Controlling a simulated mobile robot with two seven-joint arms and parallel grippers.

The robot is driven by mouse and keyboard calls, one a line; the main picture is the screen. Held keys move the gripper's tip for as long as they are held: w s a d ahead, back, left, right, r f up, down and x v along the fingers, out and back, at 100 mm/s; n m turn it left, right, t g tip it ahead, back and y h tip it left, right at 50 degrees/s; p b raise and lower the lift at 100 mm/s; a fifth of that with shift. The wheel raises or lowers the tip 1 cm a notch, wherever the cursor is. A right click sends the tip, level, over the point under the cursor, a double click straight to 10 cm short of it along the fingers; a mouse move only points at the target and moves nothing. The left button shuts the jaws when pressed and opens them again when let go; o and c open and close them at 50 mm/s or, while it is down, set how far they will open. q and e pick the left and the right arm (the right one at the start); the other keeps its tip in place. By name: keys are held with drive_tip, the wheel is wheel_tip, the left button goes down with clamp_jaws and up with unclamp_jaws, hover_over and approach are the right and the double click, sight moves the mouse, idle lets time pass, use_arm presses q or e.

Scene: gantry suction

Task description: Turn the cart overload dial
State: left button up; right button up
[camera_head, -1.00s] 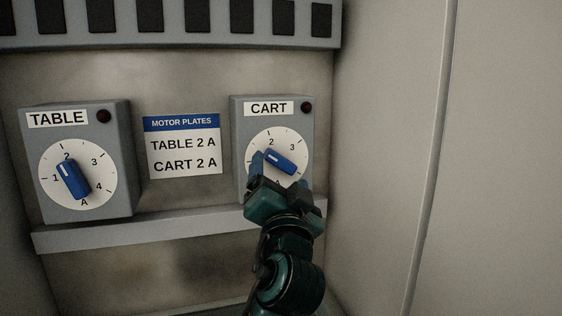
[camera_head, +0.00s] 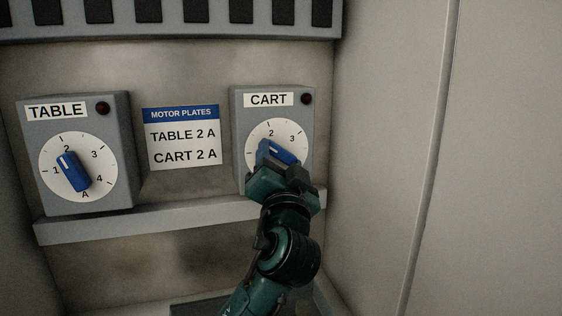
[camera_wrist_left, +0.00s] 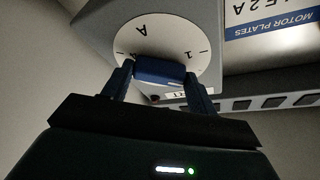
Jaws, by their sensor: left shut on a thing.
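The cart overload dial is a blue knob (camera_head: 284,152) on a white numbered face on the grey CART box (camera_head: 238,128). My left gripper (camera_head: 280,160) is shut on the knob, with one finger on each side. In the left wrist view the knob (camera_wrist_left: 158,71) sits between the two fingers, and A and 1 show on the dial face (camera_wrist_left: 165,43). My right gripper is not in view.
A TABLE box (camera_head: 37,130) with a similar blue knob (camera_head: 73,172) stands to the left. A sign (camera_head: 183,137) between them reads TABLE 2 A and CART 2 A. A ledge (camera_head: 150,220) runs below. A plain wall (camera_head: 390,150) is close on the right.

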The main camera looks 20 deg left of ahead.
use_arm(q)
drive_tip(key=shift+c, duration=0.8)
drive_tip(key=shift+r+m+p, duration=0.15)
drive_tip(key=shift+m+p, duration=0.25)
drive_tip(key=shift+p, duration=0.2)
drive_tip(key=shift+r+m+h+p, duration=0.15)
drive_tip(key=shift+m+h+p, duration=0.25)
drive_tip(key=shift+m+p, duration=0.35)
drive_tip(key=shift+a+m+p, duration=0.1)
drive_tip(key=shift+m+p, duration=0.25)
drive_tip(key=shift+m, duration=0.1)
drive_tip(key=shift+m+h, duration=0.4)
drive_tip(key=shift+m, duration=0.1)
drive_tip(key=shift+m+g+h, duration=0.3)
drive_tip(key=shift+m+h, duration=0.2)
drive_tip(key=shift+m, duration=0.3)
drive_tip(key=shift+s+m+g, duration=0.1)
drive_tip(key=shift+m+g, duration=0.2)
drive_tip(key=shift+m, duration=0.9)
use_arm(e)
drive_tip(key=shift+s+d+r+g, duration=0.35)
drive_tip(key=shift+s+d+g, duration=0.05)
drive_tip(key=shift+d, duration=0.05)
use_arm(q)
drive_tip(key=shift+h, duration=0.4)
drive_tip(key=o, duration=1)
